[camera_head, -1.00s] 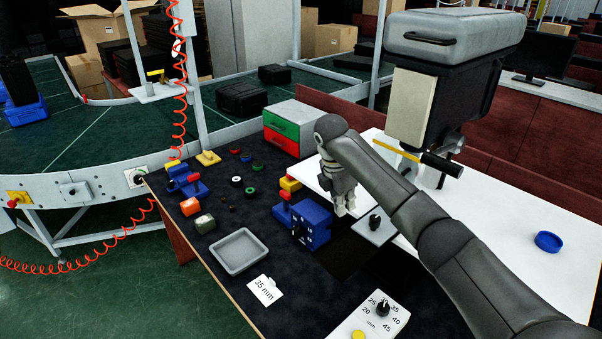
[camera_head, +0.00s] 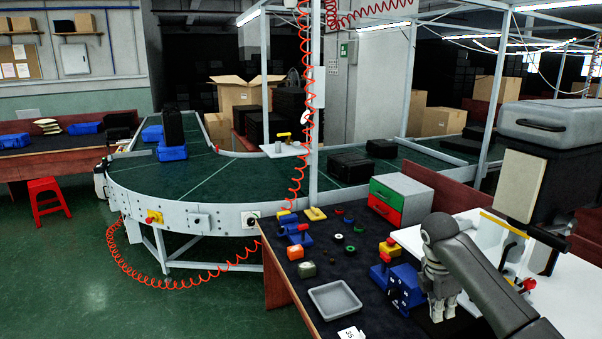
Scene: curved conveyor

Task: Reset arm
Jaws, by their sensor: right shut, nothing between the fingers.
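My right gripper (camera_head: 441,312) hangs fingers down at the right end of the dark workbench (camera_head: 262,226), just right of a blue device (camera_head: 402,290). Its fingers are shut with nothing between them. The grey right arm comes in from the lower right. I cannot tell how high the fingertips are above the bench. My left gripper is not in view.
A grey tray (camera_head: 335,299) lies at the bench front, with several small coloured parts behind it. A drawer box with green and red fronts (camera_head: 400,199) stands behind. The curved conveyor (camera_head: 215,183) fills the middle. A red stool (camera_head: 47,199) stands on open floor at left.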

